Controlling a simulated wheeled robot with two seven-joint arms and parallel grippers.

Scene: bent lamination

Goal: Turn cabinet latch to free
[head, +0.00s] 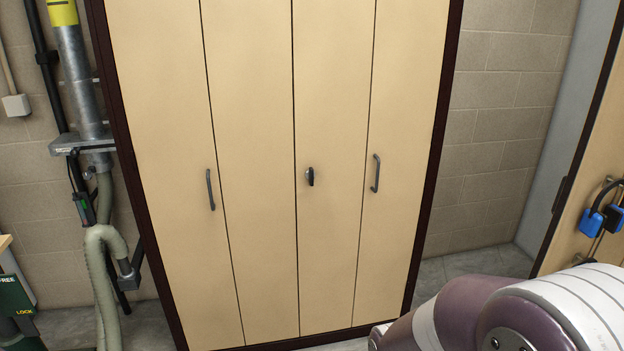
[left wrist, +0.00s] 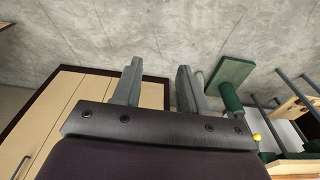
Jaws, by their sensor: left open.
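The cabinet (head: 250,120) stands in front of me with tall beige door panels in a dark frame, closed. A small black latch (head: 310,176) sits at mid-height near the left edge of the third panel, roughly upright. In the left wrist view my left gripper (left wrist: 158,82) is open and empty, its two grey fingers apart. Part of the cabinet (left wrist: 80,95) shows beyond it at the left; the latch cannot be made out there. My left gripper does not show in the head view. My right gripper is not in view.
Bar handles (head: 209,190) (head: 375,173) flank the latch. A hose (head: 102,270) and pipe stand left. A green panel (head: 15,295) reading FREE and LOCK is at lower left. Blue padlocks (head: 592,222) hang at right.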

